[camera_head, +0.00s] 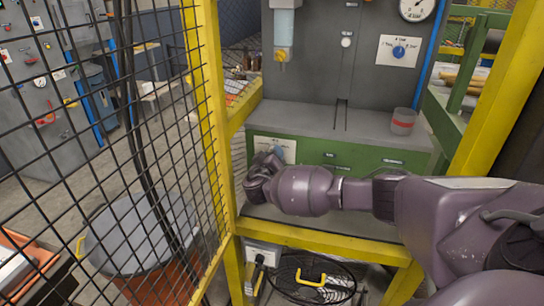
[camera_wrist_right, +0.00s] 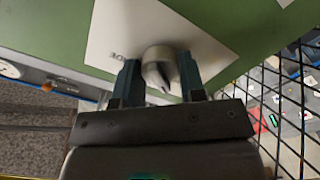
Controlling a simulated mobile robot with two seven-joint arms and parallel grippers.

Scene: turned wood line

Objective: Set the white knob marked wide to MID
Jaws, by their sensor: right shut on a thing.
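The white knob (camera_wrist_right: 158,66) sits on a white label plate (camera_wrist_right: 118,30) on a green panel in the right wrist view. It looks pale grey there, with a dark pointer mark at its lower edge. Letters ending in "DE" show upside down beside it; no MID mark is readable. My right gripper (camera_wrist_right: 160,78) has a finger on each side of the knob and is shut on it. In the head view my right arm reaches in from the right to the plate (camera_head: 262,144) on the green drawer front, and the wrist hides the knob. My left gripper is not in view.
A yellow post (camera_head: 207,90) and black mesh fence stand close left of my right wrist. A cup with a red band (camera_head: 403,121) stands on the grey bench top (camera_head: 300,117). A blue knob (camera_head: 399,52) is on the upper panel. A bin (camera_head: 150,235) stands behind the mesh.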

